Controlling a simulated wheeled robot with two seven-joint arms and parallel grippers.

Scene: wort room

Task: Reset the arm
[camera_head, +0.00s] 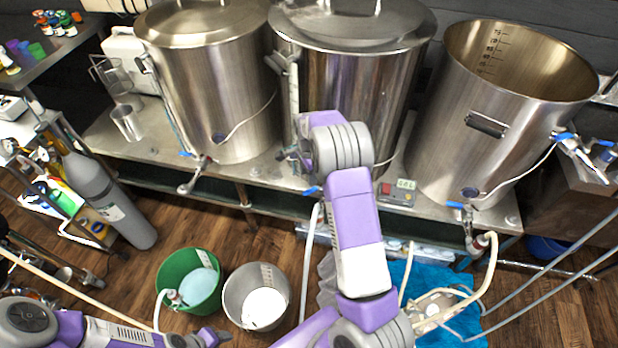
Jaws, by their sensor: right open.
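My right arm (355,225) reaches up from the bottom middle, purple and white, toward the middle steel kettle (345,85). Its right gripper (289,154) points left at the lower front of that kettle, partly hidden behind the wrist. It is open, and I see nothing held in it. I cannot tell if it touches the kettle. My left arm (110,332) lies low along the bottom left edge.
A lidded kettle (215,90) stands left and an open kettle (480,130) right, on a steel bench (115,145) with valves along its front. A green bucket (170,270), a steel bucket (236,285), a grey gas cylinder (105,195) and hoses crowd the wooden floor. A blue cloth (455,330) lies lower right.

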